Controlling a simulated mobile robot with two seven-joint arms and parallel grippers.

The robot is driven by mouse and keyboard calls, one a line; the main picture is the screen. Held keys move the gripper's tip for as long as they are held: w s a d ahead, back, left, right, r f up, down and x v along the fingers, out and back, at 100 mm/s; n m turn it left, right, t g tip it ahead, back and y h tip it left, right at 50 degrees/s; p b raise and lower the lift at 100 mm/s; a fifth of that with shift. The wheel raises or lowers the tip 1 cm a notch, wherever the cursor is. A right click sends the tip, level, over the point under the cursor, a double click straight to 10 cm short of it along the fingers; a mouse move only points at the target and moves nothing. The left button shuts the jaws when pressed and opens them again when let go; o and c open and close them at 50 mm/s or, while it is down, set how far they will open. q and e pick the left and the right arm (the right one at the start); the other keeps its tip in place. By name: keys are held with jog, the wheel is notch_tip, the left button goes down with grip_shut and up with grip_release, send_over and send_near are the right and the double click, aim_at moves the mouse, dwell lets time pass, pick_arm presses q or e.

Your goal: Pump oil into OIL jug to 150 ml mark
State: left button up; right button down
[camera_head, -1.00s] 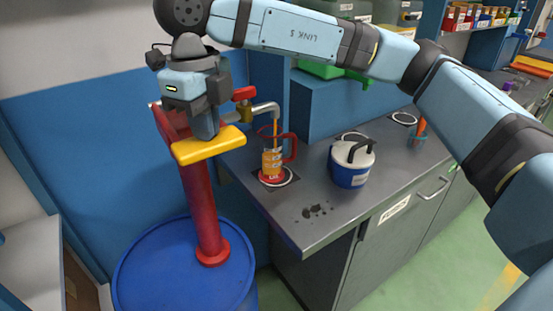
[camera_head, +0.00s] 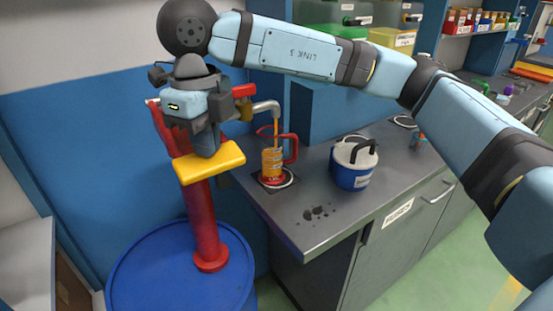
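The clear OIL jug (camera_head: 272,163) with a red handle and red base stands upright on a ringed spot on the grey bench. Orange oil fills part of it; I cannot read the level against its marks. An orange stream (camera_head: 276,128) runs from the grey spout (camera_head: 266,106) into the jug. The red pump (camera_head: 203,220) stands on a blue drum (camera_head: 150,280). My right gripper (camera_head: 207,150) points down at the yellow pump handle (camera_head: 210,167) and touches it. Its fingertips are partly hidden, so its opening is unclear. My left gripper is not in view.
A blue-and-white lidded container (camera_head: 352,163) with a dark handle stands right of the jug. Shelves with small bins (camera_head: 468,20) are at the back right. My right arm spans the top of the view.

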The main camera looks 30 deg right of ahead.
notch_tip(320, 180, up, 11)
jog(key=p, duration=0.5)
jog(key=shift+p, duration=0.35)
jog(key=shift+r, duration=0.1)
notch_tip(320, 180, up, 6)
jog(key=p, duration=0.3)
dwell(0.3)
dwell(0.4)
